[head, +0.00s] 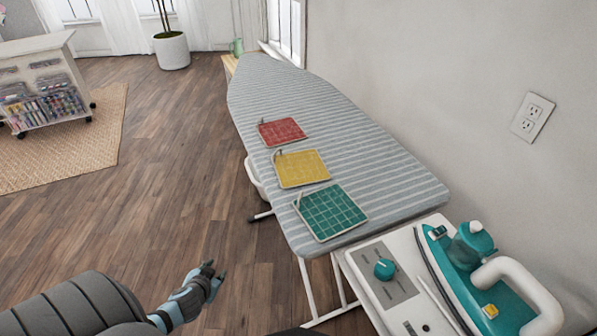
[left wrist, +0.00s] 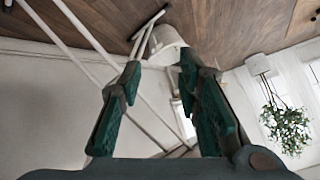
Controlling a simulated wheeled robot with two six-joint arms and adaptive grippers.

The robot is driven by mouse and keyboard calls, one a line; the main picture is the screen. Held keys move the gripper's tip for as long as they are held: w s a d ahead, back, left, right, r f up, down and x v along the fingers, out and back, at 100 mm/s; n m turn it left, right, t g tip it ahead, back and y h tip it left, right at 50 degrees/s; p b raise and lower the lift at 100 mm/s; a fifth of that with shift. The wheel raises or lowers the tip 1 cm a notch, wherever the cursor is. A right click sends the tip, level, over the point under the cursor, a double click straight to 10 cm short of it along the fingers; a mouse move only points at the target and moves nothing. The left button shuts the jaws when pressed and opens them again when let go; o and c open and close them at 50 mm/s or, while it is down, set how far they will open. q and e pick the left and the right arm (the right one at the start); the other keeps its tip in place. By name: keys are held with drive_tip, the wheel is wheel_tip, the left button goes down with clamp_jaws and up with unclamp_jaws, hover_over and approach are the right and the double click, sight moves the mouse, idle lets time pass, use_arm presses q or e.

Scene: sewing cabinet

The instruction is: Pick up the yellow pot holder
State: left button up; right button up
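The yellow pot holder (head: 301,169) lies flat on the striped ironing board (head: 340,130), between a red pot holder (head: 282,132) and a teal pot holder (head: 331,212). A small loop shows at its upper left corner. My left gripper (head: 215,272) is low over the wooden floor, left of the board and apart from it. In the left wrist view its two fingers (left wrist: 160,85) stand apart with nothing between them. No pot holder shows in the left wrist view. My right gripper is not in view.
A teal and white iron (head: 480,270) rests at the board's near end, by a panel with a knob (head: 384,269). The wall with an outlet (head: 533,117) runs along the right. White board legs (head: 308,290) stand near my left gripper.

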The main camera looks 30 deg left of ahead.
use_arm(q)
drive_tip(key=w+r+t+b, duration=0.1)
drive_tip(key=w+r+t, duration=0.3)
drive_tip(key=w+r, duration=0.55)
drive_tip(key=t+h+b, duration=0.2)
drive_tip(key=t, duration=0.3)
approach(275, 154)
drive_tip(key=shift+n, duration=0.3)
drive_tip(key=x, duration=0.3)
drive_tip(key=f+x, duration=0.1)
drive_tip(key=x, duration=0.1)
drive_tip(key=shift+s+a+b, duration=0.1)
drive_tip(key=shift+a+b, duration=0.15)
drive_tip(key=shift+b, duration=0.05)
drive_tip(key=x, duration=0.4)
drive_tip(key=r+x, duration=0.1)
drive_tip(key=x, duration=0.1)
drive_tip(key=shift+d, duration=0.3)
drive_tip(key=shift+s, duration=0.1)
clamp_jaws()
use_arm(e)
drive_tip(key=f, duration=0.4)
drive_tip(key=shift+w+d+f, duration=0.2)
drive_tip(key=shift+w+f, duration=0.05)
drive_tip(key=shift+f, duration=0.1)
